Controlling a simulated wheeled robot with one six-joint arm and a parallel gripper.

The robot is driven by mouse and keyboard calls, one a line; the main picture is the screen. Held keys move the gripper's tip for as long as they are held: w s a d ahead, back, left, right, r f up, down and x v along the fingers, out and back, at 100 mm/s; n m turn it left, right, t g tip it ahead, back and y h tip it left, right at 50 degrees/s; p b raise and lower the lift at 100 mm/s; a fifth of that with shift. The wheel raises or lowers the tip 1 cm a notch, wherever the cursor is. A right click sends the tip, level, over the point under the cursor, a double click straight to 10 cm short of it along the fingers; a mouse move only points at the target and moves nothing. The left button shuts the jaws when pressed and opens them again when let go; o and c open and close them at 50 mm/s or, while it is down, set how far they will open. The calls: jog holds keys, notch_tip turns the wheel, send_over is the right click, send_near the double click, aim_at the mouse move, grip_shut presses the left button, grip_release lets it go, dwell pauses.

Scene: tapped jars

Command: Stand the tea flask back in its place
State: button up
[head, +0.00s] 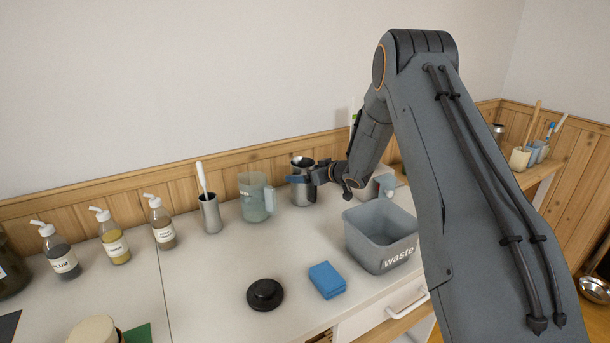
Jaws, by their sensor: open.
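A steel vessel (302,192), which looks like the tea flask, stands upright near the back of the white counter (215,283). My gripper (312,175) is at the upper part of this vessel, reaching in from the right. Its jaws are open, and a blue-grey finger shows across the vessel's front. I cannot tell whether the fingers touch it. My arm hides part of the counter behind and to the right. A black round piece (265,294), like a lid or a stand, lies on the front of the counter.
A clear measuring jug (255,199) stands close left of the vessel, then a steel holder (210,214) with a white-handled tool. Several pump bottles (114,240) line the left. A grey waste bin (381,239) and blue sponge (327,280) are in front. The middle front is mostly clear.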

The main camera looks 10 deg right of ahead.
jog(key=b+v, duration=0.3)
jog(key=v, duration=0.9)
